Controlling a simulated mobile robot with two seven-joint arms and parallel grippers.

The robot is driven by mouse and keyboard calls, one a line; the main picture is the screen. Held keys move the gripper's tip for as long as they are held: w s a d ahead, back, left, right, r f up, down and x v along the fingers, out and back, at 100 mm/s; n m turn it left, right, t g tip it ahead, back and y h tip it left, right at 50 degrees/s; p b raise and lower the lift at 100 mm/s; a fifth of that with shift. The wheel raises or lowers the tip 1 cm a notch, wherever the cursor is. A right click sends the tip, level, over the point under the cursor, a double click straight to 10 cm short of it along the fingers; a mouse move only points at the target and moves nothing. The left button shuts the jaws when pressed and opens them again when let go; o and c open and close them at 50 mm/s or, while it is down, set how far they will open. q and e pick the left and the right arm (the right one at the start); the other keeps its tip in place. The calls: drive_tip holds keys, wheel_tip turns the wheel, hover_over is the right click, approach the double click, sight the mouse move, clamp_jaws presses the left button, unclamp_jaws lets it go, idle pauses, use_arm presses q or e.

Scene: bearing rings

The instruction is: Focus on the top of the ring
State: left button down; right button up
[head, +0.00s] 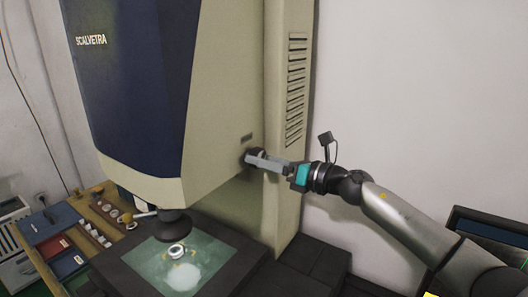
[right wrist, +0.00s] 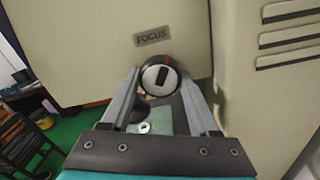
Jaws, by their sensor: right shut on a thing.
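The ring (head: 177,251) lies on the lit glass stage (head: 215,262) under the dark lens of the measuring machine (head: 228,100). It also shows small in the right wrist view (right wrist: 145,128). The focus knob (head: 254,155) sits on the machine's side. In the right wrist view the knob (right wrist: 160,78) is round and dark with a light face, a black bar and a red mark, below a FOCUS label (right wrist: 152,37). My right gripper (head: 257,158) is shut on the knob, one finger on each side. My left gripper is not in view.
A wooden tray (head: 100,215) with small parts stands left of the stage, beside blue and red boxes (head: 50,220). The vented column (head: 290,110) rises behind the knob. A dark-framed screen (head: 490,228) stands at the right. The wall behind my right arm is bare.

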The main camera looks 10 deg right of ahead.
drive_tip(key=shift+m+p, duration=4.65)
drive_tip(key=shift+m, duration=2.35)
drive_tip(key=o, duration=1.4)
drive_tip(key=shift+c, duration=0.2)
drive_tip(key=b+v, duration=0.3)
drive_tip(key=v, duration=1.2)
